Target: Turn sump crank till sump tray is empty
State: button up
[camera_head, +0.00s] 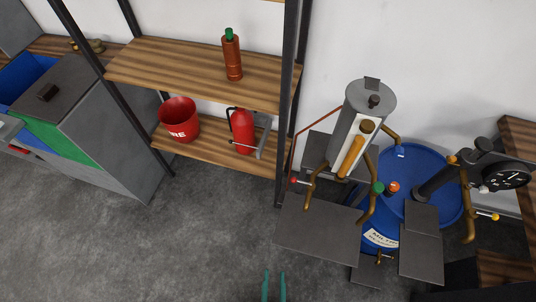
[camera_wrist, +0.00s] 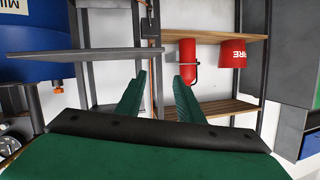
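My gripper (camera_head: 273,286) shows as two green fingers at the bottom edge of the head view, over bare floor. In the wrist view my gripper (camera_wrist: 158,97) is open, with nothing between its fingers. A blue drum (camera_head: 434,178) with a pale label stands at the right, apart from my gripper. Brown bent pipes or handles around it carry a red knob (camera_head: 293,181), a green knob (camera_head: 378,188) and a yellow knob (camera_head: 494,216). I cannot tell which is the sump crank. I cannot make out the sump tray or its contents for certain.
Flat dark plates (camera_head: 318,226) stick out in front. A wooden shelf (camera_head: 190,70) holds a bottle (camera_head: 231,55), a red bucket (camera_head: 179,120) and an extinguisher (camera_head: 242,130). Grey bins stand left. The floor (camera_head: 170,235) is clear at lower left.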

notch_tip(320, 180, up, 25)
jog(key=a+n, duration=0.2)
jog(key=shift+s+n+t+y, duration=0.4)
